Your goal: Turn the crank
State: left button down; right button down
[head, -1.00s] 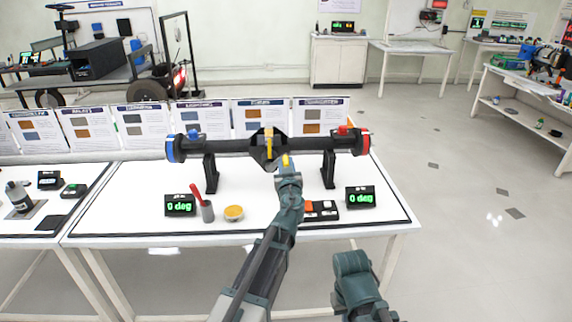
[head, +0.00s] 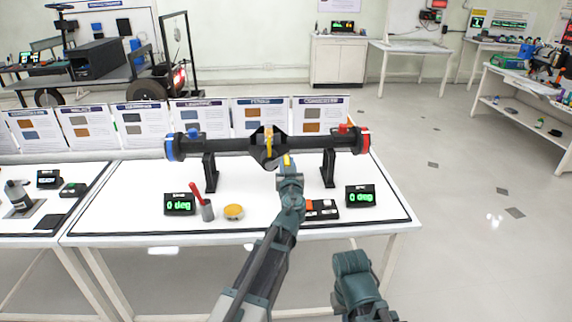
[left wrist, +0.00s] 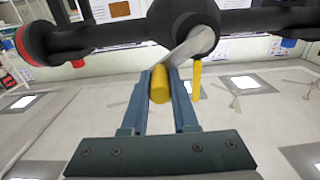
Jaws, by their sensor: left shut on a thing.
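A dark axle (head: 228,146) with a central housing lies level on two black stands on the white table. It has a blue left end and a red right end. The crank's yellow handle (head: 286,160) shows at the front of the housing, just above my left gripper (head: 288,171). In the left wrist view the yellow handle (left wrist: 159,86) is between the fingers of my left gripper (left wrist: 160,98), which is shut on it. A grey crank arm (left wrist: 190,46) runs from the handle to the black housing (left wrist: 183,14). My right gripper is out of view.
Two displays, left (head: 180,204) and right (head: 360,197), both read 0 deg.

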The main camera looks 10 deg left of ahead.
pick_arm(q)
jog(key=shift+d+f+m+b, duration=0.1)
jog(key=shift+f+m+b, duration=0.9)
jog(key=shift+m, duration=0.8)
jog(key=shift+d+f+m+b, duration=0.1)
jog(key=shift+f+m+b, duration=0.8)
jog(key=shift+m, duration=0.9)
jog(key=shift+d+f+m+b, duration=0.1)
jog(key=shift+f+m+b, duration=0.9)
jog(key=shift+m, duration=0.8)
jog(key=shift+f, duration=0.1)
jog(key=c, duration=0.7)
grip_release()
jog(key=shift+w, duration=0.1)
jog(key=v, duration=1.4)
jog(key=shift+w, duration=0.1)
